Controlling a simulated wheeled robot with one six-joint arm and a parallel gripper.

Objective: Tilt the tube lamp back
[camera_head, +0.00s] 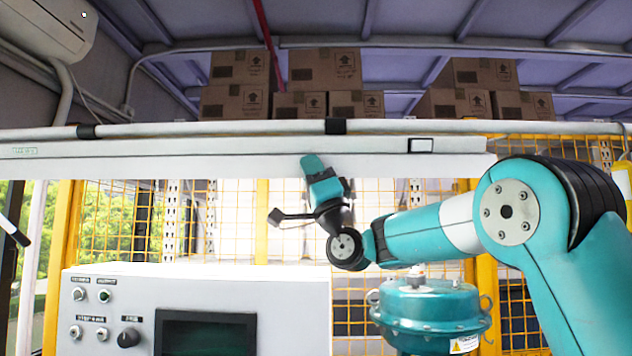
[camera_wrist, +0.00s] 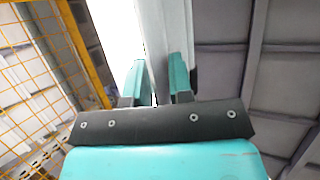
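The tube lamp (camera_head: 240,147) is a long white bar running across the upper part of the head view, with a bright white underside. In the wrist view the lamp (camera_wrist: 173,28) runs away from me between my fingers, its bright face to the left. My gripper (camera_head: 312,164) reaches up to the lamp's lower edge near the middle of the head view. In the wrist view its two teal fingers (camera_wrist: 158,82) stand on either side of the lamp's edge and seem to press on it. The exact contact at the fingertips is partly hidden.
A white control cabinet (camera_head: 110,315) with a dark screen stands below left. A teal valve actuator (camera_head: 430,305) stands below my arm. A yellow mesh fence (camera_head: 262,215) is behind. Cardboard boxes (camera_head: 325,68) sit above the lamp, and a pipe (camera_head: 230,130) runs along it.

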